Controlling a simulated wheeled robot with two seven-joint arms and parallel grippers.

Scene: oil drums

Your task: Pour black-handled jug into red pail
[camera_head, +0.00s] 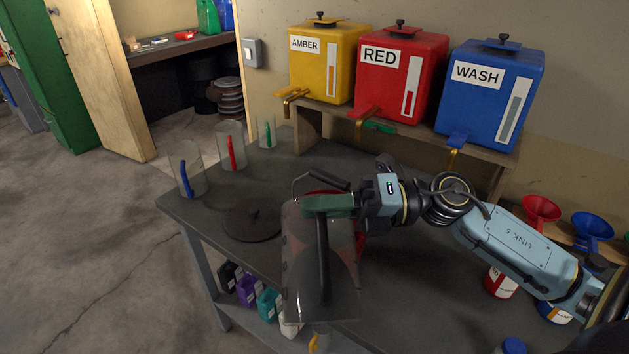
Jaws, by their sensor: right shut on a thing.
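The black-handled jug (303,275) is a clear vessel in the middle of the head view, held up in front of the table. My right gripper (322,206) comes in from the right and is shut on the top of its black handle. The jug looks roughly upright; I cannot tell how full it is. The red pail (361,238) is directly behind the jug and mostly hidden by it and the gripper. Its rim and dark bail show above the gripper, and red shows through the clear wall. My left gripper is out of view.
Clear jugs with blue (195,180), red (226,158) and green (263,138) handles stand at the table's left. A dark round disc (252,225) lies near them. Yellow, red (398,80) and blue drums stand on a rear shelf. Red and blue funnels (592,226) are at right.

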